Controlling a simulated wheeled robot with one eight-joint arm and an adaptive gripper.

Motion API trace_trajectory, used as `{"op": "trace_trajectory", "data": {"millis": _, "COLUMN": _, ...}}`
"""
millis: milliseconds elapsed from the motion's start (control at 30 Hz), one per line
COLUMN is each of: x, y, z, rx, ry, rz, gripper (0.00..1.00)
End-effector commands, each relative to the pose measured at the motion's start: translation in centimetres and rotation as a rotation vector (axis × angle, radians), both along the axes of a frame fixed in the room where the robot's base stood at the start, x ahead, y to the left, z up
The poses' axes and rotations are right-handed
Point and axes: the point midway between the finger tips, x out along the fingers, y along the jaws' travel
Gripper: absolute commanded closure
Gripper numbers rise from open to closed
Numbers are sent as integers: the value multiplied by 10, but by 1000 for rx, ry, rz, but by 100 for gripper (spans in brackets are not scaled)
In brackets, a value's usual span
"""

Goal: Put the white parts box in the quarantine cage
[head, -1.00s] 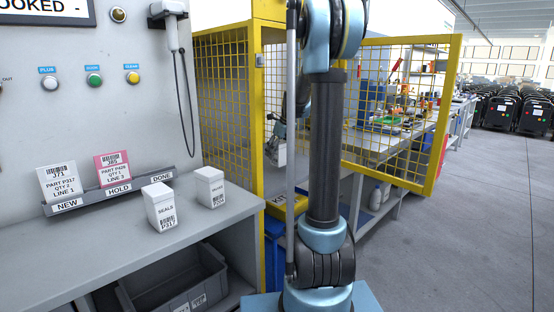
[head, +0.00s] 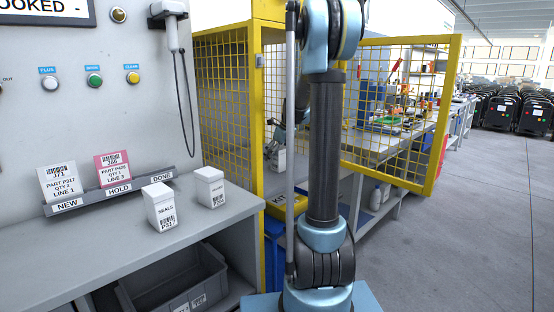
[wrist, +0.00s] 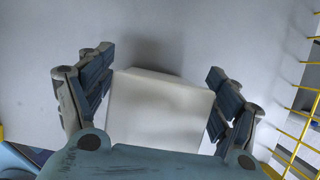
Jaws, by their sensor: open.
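A white box (wrist: 160,112) lies between the two fingers of my gripper (wrist: 160,92) in the wrist view. The fingers are open on either side of it, above a grey surface. In the head view the white box (head: 281,159) is a small pale shape behind the yellow mesh frame. My gripper there is mostly hidden by the frame and my arm. The quarantine cage (head: 228,98) has yellow mesh walls, and its mesh door (head: 445,120) stands open to the right. My arm reaches in through the opening.
A grey bin (head: 175,285) sits below. The floor at right is clear.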

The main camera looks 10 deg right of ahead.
Motion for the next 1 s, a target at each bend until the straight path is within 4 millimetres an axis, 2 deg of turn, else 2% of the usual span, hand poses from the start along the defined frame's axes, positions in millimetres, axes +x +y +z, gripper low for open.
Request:
{"op": "trace_trajectory", "data": {"millis": 167, "x": -7, "y": -5, "z": 19, "rx": 0, "ry": 0, "rz": -2, "gripper": 18}}
{"op": "trace_trajectory", "data": {"millis": 400, "x": -21, "y": -16, "z": 62, "rx": 0, "ry": 0, "rz": -1, "gripper": 18}}
{"op": "trace_trajectory", "data": {"millis": 600, "x": -31, "y": -24, "z": 91, "rx": 0, "ry": 0, "rz": -3, "gripper": 18}}
{"op": "trace_trajectory", "data": {"millis": 800, "x": -35, "y": -27, "z": 106, "rx": 0, "ry": 0, "rz": -2, "gripper": 18}}
{"op": "trace_trajectory", "data": {"millis": 1000, "x": -41, "y": -27, "z": 108, "rx": -10, "ry": -3, "rz": 21, "gripper": 18}}
